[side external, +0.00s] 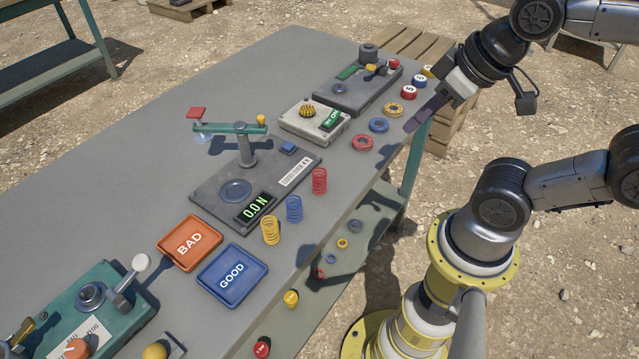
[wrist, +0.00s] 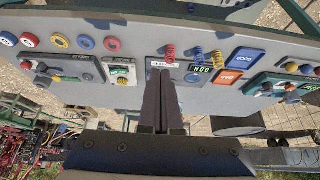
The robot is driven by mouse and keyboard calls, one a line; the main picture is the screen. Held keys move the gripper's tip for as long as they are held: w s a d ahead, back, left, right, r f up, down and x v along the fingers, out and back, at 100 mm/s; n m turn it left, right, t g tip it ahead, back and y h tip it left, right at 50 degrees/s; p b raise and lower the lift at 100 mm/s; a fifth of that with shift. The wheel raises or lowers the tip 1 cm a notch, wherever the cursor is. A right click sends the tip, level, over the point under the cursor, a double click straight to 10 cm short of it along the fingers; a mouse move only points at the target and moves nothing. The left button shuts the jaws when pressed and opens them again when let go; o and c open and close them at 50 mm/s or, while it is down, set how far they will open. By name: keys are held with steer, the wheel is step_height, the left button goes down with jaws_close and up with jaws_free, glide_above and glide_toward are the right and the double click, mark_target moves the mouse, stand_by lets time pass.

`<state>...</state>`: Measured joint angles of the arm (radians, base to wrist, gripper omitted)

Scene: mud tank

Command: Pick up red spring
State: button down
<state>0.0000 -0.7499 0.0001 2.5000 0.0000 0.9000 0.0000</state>
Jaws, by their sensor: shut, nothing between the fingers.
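The red spring (side external: 319,181) stands upright on the grey table near its front edge, at the right end of a row with a blue spring (side external: 294,209) and a yellow spring (side external: 270,231). It also shows in the wrist view (wrist: 171,52), above and slightly right of the fingertips. My gripper (side external: 413,124) is shut and empty, its dark fingers near the table's front edge to the right of the springs, apart from the red spring. In the wrist view the two fingers (wrist: 160,73) lie together.
Behind the springs is a tester plate (side external: 215,208) with a post and a 0.0 N display. Orange BAD (side external: 206,228) and blue GOOD (side external: 261,272) trays lie left of them. Red (side external: 363,142), blue (side external: 379,125) and yellow (side external: 393,108) rings lie between the springs and the table's far end.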

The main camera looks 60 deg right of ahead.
steer(key=c, duration=1.6)
jaws_free()
steer(key=shift+c, duration=2.1)
jaws_free()
